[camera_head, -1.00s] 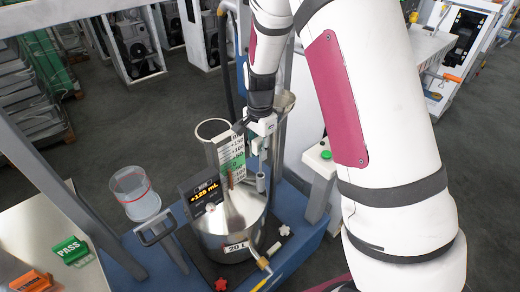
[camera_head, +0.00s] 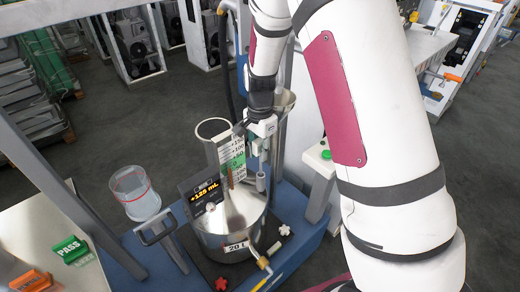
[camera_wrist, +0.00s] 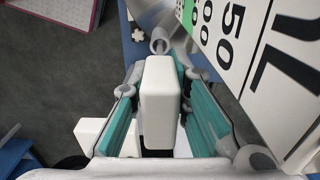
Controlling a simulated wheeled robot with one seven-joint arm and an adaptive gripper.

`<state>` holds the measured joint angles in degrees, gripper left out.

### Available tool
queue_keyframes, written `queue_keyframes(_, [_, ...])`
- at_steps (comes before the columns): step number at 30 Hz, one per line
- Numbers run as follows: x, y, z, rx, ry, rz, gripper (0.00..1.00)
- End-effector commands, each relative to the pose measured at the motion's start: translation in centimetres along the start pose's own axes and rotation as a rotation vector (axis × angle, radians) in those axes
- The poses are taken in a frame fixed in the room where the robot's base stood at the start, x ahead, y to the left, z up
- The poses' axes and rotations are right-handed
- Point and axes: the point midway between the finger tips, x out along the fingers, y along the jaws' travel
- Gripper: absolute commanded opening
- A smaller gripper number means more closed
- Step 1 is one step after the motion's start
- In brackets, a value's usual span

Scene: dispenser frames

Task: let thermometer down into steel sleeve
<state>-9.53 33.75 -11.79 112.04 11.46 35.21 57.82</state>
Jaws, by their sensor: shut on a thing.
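My gripper (camera_head: 262,145) hangs over the 20 L steel vessel (camera_head: 222,243), just right of the green and white scale plate (camera_head: 232,160). In the wrist view my gripper (camera_wrist: 160,115) is shut on a white block (camera_wrist: 159,85), which looks like the thermometer's head, between its teal pads. The thermometer's stem cannot be made out. A small grey tube with an open round mouth, apparently the steel sleeve (camera_wrist: 158,46), shows beyond the block.
The scale plate (camera_wrist: 257,45) stands close on the right in the wrist view. A black display (camera_head: 201,196) reads +128 mL. A clear jar (camera_head: 136,194) stands left of the vessel. PASS (camera_head: 70,250) and orange (camera_head: 36,281) blocks lie on the left table.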

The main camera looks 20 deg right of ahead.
Motion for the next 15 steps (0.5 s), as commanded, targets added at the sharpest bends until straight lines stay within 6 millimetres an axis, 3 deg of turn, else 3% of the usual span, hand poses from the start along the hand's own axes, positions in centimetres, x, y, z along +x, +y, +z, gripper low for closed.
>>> queue_keyframes(15, [1.2,0.0,0.0,0.0,0.0,0.0,0.0])
